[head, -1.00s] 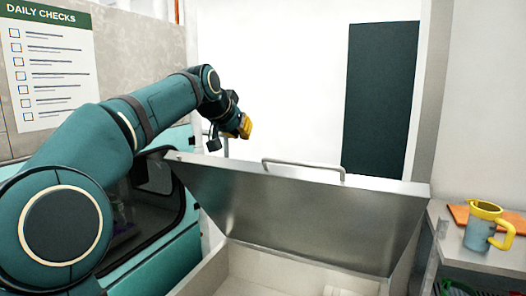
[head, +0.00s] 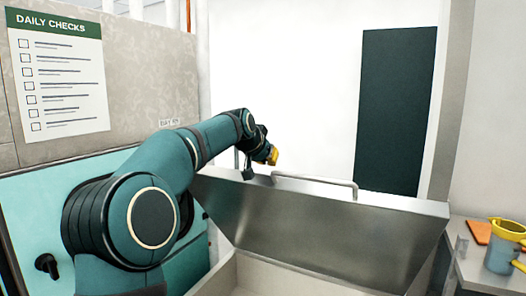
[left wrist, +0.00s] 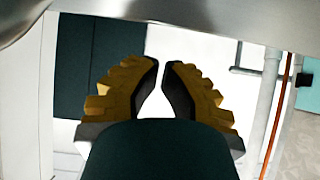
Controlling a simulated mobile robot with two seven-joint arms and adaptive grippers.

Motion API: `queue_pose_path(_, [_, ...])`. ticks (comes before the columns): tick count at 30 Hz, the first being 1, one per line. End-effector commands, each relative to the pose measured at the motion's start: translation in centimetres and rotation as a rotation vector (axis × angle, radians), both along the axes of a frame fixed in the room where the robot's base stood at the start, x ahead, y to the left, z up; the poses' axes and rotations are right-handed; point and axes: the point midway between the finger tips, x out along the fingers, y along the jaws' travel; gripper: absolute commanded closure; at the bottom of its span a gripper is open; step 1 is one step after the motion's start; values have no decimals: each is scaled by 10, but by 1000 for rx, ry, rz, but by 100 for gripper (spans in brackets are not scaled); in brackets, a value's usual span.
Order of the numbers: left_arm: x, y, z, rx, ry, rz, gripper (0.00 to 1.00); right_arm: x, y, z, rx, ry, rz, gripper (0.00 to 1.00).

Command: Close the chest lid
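The metal chest (head: 240,272) is in the lower middle of the head view with its lid (head: 320,235) raised and tilted. A bar handle (head: 315,181) sits along the lid's top edge. My left gripper (head: 274,156) is just behind the lid's upper edge, near the handle's left end, and appears apart from it. In the left wrist view its yellow fingers (left wrist: 161,68) have their tips close together with a small gap and nothing between them. A grey metal surface crosses the top of that view. My right gripper is not in view.
A teal cabinet (head: 40,215) with a dark knob (head: 47,265) stands at the left. A white wall is behind the lid.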

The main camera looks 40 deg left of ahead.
Motion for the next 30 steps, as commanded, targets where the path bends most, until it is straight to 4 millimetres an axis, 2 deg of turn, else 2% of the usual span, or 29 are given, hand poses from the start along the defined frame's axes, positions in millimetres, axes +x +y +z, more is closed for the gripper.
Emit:
queue_pose_path(3, [-11,-2,-6,1,-1,1,100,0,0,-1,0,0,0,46])
queue_pose_path(11, [-25,-6,-16,1,-1,1,100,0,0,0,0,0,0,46])
queue_pose_path(25, [-28,-6,-18,1,-2,1,100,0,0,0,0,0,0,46])
queue_pose_path(30, [-30,-7,-22,3,-10,1,100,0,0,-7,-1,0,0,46])
